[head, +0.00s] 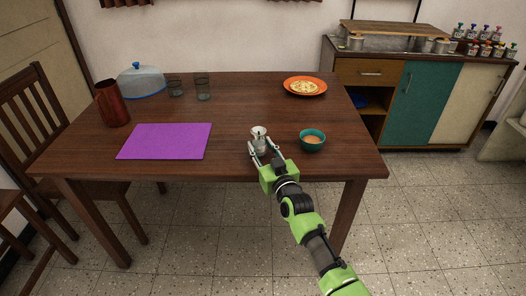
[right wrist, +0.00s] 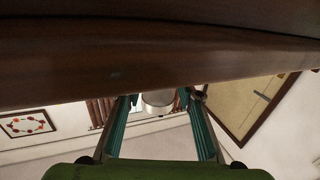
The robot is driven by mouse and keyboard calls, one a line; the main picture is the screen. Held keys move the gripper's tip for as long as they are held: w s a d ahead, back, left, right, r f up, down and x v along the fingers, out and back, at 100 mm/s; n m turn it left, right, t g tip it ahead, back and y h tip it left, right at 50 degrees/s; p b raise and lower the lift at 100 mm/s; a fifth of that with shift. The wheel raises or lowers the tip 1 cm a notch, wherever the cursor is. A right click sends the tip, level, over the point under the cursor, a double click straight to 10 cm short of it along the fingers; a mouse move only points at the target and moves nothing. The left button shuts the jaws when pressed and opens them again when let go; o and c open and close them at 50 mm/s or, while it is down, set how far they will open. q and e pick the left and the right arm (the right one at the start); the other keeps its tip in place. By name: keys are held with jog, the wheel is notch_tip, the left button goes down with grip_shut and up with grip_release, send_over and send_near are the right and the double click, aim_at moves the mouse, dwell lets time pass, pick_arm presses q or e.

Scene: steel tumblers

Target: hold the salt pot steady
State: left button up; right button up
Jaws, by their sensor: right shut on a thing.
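A small silvery steel pot (head: 259,138), which I take for the salt pot, is near the front edge of the wooden table. It looks roughly upright; I cannot tell whether its base touches the tabletop. My right gripper (head: 265,150) reaches in from the front and is shut on it, a finger on each side. My left gripper is not in view.
A teal bowl (head: 312,140) stands just right of the pot. A purple mat (head: 165,141), red-brown jug (head: 112,103), blue domed cover (head: 140,80), two glasses and an orange plate (head: 305,86) of food are also on the table (head: 240,97). The table's middle is clear.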

pick_arm(q)
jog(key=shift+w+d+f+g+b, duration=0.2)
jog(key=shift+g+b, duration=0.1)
jog(key=shift+b, duration=0.45)
pick_arm(e)
jog(key=shift+w+a+f, duration=0.15)
jog(key=shift+w, duration=0.25)
jog(key=shift+w+a+f, duration=0.1)
jog(key=shift+w+a, duration=0.05)
jog(key=shift+w, duration=0.2)
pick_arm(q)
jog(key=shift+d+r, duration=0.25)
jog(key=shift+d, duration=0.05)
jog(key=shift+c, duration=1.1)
pick_arm(e)
jog(key=shift+w+a, duration=0.1)
jog(key=shift+w, duration=0.1)
